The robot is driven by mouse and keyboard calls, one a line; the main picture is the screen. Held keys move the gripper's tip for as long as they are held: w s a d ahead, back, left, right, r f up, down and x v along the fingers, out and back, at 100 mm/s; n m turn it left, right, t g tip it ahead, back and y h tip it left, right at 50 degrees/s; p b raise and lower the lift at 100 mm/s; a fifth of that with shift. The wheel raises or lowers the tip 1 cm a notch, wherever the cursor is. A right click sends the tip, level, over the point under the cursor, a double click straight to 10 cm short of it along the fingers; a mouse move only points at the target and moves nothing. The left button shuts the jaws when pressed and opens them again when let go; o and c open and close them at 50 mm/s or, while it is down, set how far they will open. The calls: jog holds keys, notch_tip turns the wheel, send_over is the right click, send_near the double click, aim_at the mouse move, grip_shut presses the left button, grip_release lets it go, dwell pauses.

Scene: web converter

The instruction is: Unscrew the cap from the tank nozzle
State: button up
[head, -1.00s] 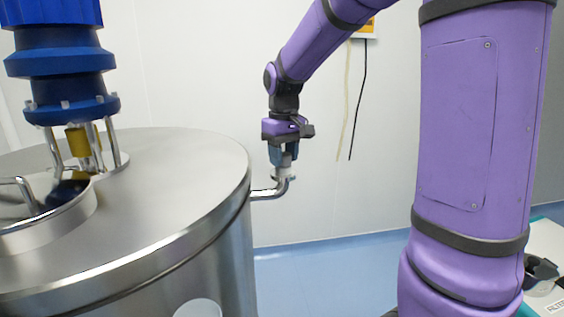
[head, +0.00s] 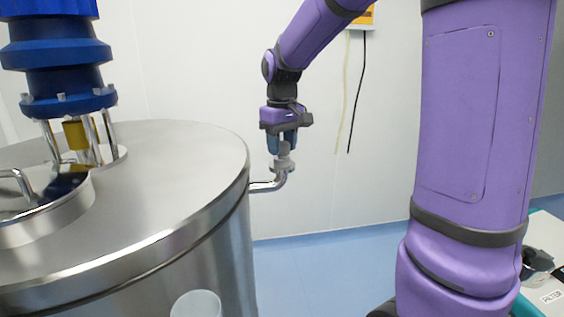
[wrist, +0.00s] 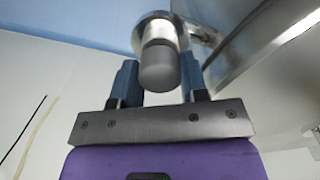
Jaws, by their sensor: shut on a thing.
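The metal tank nozzle (head: 268,186) is a short pipe that leaves the tank's right side and bends upward, with a pale round collar at its top. The grey cylindrical cap (wrist: 159,70) sits between my fingers in the wrist view, with the pale collar and pipe behind it. My gripper (head: 283,146) points down above the nozzle's upright end. Its two blue fingers stand on either side of the cap and are shut on it. I cannot tell whether the cap is still seated on the nozzle.
The large steel tank (head: 185,165) fills the left, with a blue motor unit (head: 60,60) on its lid. A yellow box (head: 364,17) with hanging cables is on the back wall. A white table (head: 545,245) with a dark item stands at the right. Blue floor between is clear.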

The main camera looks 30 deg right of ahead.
jog(key=shift+r, duration=3.15)
